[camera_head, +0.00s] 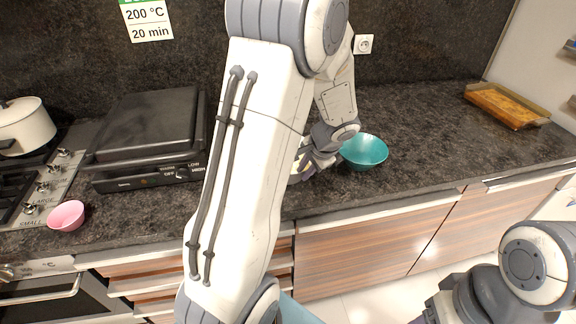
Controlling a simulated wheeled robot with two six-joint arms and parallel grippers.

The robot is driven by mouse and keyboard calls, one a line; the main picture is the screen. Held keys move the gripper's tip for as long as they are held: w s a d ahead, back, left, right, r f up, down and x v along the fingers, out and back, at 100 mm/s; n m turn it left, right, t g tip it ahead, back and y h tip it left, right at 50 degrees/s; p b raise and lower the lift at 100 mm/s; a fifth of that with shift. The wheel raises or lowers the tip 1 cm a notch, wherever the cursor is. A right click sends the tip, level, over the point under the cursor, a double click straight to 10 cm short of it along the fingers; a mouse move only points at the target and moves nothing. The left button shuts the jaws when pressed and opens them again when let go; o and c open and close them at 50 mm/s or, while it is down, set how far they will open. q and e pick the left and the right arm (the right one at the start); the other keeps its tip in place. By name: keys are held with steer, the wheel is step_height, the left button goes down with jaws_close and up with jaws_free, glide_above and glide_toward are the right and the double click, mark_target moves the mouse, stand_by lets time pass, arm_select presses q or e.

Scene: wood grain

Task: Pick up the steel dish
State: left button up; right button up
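I cannot make out a steel dish in the head view. A teal bowl (364,152) sits upright on the dark counter, just right of my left gripper (303,168). My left gripper points down over the counter's front part, and its fingertips are partly hidden behind my own arm. Whether it is open or holds anything does not show. My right gripper (430,314) is at the bottom right, in front of the cabinets, cut off by the frame edge. The counter behind my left arm is hidden.
A pink bowl (66,215) sits near the front edge at left, by the stove knobs. A closed black grill (148,130) and a white pot (24,126) stand behind it. A wooden tray (507,106) lies at the far right. The counter (440,135) right of the teal bowl is clear.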

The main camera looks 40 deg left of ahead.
mark_target(297, 181)
arm_select(q)
steer(key=x, duration=0.4)
steer(key=shift+f, duration=0.1)
jaws_close()
steer(key=shift+w, duration=0.1)
stand_by(1.2)
